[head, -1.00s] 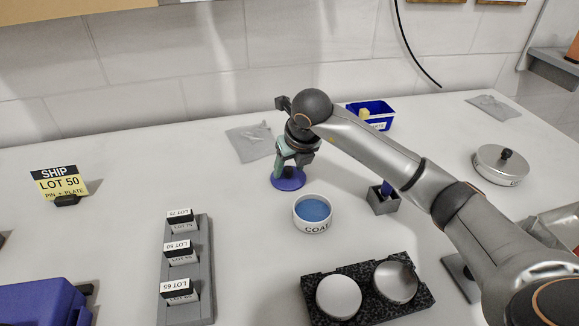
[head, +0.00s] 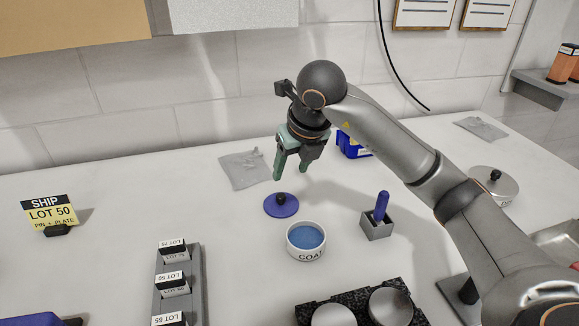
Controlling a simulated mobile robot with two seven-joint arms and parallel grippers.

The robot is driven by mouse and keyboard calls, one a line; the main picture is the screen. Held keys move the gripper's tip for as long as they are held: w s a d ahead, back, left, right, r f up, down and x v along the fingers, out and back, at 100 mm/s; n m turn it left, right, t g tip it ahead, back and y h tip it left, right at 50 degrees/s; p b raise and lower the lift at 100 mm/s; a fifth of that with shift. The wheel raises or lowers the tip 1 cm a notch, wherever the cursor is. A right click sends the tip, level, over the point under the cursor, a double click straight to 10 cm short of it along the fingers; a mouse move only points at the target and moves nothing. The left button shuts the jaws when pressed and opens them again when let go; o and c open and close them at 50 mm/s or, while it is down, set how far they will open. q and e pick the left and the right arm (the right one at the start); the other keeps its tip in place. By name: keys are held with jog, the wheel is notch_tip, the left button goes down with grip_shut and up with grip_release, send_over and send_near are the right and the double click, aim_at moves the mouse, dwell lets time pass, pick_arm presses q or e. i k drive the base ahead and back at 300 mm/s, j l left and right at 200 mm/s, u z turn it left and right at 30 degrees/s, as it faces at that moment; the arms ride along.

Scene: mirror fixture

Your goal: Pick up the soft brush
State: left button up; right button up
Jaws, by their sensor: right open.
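A blue handle (head: 381,205), likely the soft brush, stands nearly upright in a small grey holder (head: 377,230); its lower end is hidden inside. My right gripper (head: 291,172) is open and empty, fingers pointing down. It is above the table, to the left of the holder and over the area of a round blue lid with a dark knob (head: 281,206). The gripper does not touch the lid. My left gripper is not in view.
A white cup of blue liquid (head: 306,240) marked "COA…" stands between lid and holder. Polished discs sit in a black block (head: 345,311) in front. A grey lot rack (head: 193,290) and yellow ship sign (head: 49,214) are left. A blue bin (head: 350,145) is behind my arm.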

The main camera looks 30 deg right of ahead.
aim_at(375, 218)
jog(key=k+j, duration=0.15)
jog(key=k, duration=1.35)
